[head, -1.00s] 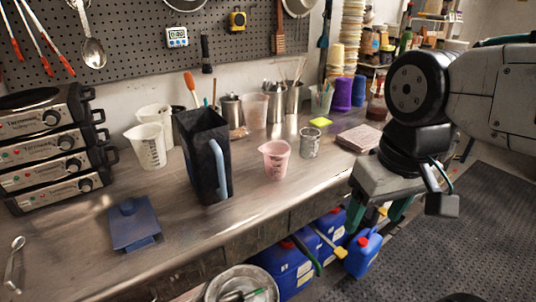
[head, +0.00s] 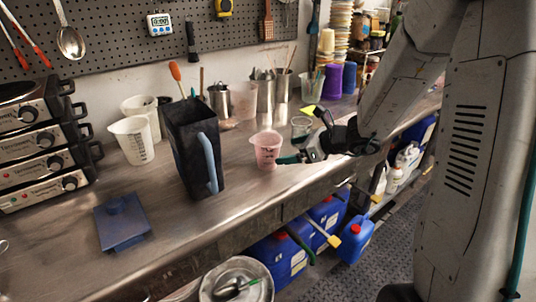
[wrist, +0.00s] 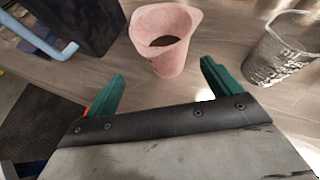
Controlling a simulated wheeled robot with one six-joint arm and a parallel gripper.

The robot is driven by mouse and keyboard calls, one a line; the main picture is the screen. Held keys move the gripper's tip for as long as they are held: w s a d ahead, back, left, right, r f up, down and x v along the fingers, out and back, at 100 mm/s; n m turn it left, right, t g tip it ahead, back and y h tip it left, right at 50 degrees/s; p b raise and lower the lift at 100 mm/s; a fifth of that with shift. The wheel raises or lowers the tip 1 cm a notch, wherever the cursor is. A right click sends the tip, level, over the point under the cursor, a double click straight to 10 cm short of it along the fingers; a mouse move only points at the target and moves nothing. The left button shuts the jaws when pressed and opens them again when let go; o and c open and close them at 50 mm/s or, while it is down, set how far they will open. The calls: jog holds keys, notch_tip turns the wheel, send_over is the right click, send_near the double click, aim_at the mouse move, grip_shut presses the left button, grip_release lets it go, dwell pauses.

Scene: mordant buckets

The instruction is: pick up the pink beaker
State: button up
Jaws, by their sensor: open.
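The pink beaker (head: 267,149) stands upright on the metal bench near its front edge. It is translucent and holds something dark at the bottom, seen in the wrist view (wrist: 166,58). My gripper (head: 287,158) is at its right in the head view, low over the bench. In the wrist view the two green fingers of my gripper (wrist: 163,84) are spread wide and empty. The beaker stands just beyond the fingertips, roughly midway between them, and I see no contact.
A dark jug with a blue handle (head: 196,147) stands left of the beaker. A blue lidded block (head: 122,222) lies at the front left. Metal canisters (head: 264,92) stand behind, and blue jugs (head: 277,257) sit below the bench.

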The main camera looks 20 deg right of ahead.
aim_at(278, 153)
jog(key=shift+w+d+f+m, duration=0.3)
jog(key=shift+w+f+m, duration=0.05)
jog(key=shift+f+m, duration=0.1)
jog(key=shift+w+a+f, duration=0.1)
jog(key=shift+w+f, duration=0.15)
jog(key=shift+w, duration=0.05)
jog(key=shift+h, duration=0.3)
jog(key=x, duration=0.6)
jog(key=shift+w+a+f, duration=0.1)
jog(key=shift+w+a, duration=0.1)
jog(key=shift+a, duration=0.2)
jog(key=c, duration=1.2)
